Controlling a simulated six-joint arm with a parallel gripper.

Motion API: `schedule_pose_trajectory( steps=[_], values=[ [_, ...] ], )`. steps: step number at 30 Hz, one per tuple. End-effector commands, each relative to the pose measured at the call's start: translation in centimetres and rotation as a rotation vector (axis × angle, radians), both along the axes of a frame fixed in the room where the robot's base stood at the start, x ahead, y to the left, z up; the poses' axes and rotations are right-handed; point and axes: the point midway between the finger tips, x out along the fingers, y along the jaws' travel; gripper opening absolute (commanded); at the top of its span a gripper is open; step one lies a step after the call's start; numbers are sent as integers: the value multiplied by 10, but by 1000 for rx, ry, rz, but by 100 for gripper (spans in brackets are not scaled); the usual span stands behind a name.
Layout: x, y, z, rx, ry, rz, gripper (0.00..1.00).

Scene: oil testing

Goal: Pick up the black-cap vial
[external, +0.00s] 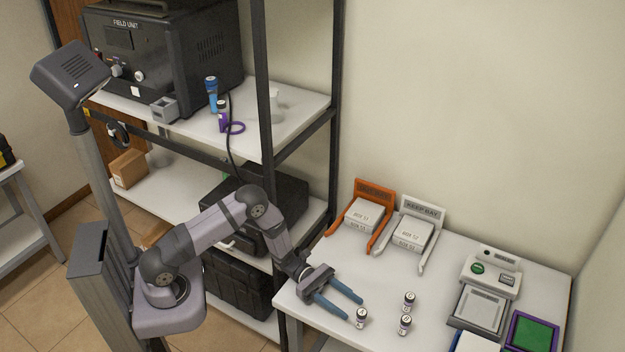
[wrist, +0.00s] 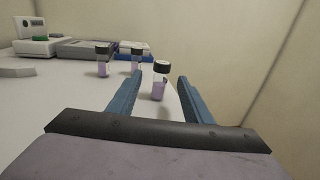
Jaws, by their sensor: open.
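Three small vials with black caps stand upright on the right-hand table. The nearest vial (external: 361,318) is just off the tips of my gripper (external: 354,309). In the wrist view this vial (wrist: 160,86) shows purple liquid below its black cap and appears between the two blue fingers, closer to the right end of the table. The other two vials, one (external: 408,301) behind and one (external: 404,325) in front, stand to its right in the external view. In the wrist view they (wrist: 103,62) (wrist: 136,60) are farther off to the left. My gripper is open and empty.
An orange tray (external: 391,190) and a grey tray (external: 438,213) with boxes stand at the back of the table. A device with a green button (external: 489,265) and a purple-framed green pad (external: 531,332) are at the right. The shelf post (external: 265,130) stands close behind my arm.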

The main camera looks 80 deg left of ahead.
Motion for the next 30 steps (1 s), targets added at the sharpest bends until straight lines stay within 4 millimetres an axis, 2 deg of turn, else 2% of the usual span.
schedule_pose_trajectory(
  steps=[8, 21, 30],
  values=[
    [5, -9, 1, 1, 1, -2, 46],
    [29, -48, 2, 0, 1, -2, 46],
    [31, -50, 1, 1, 2, -1, 46]
  ],
)
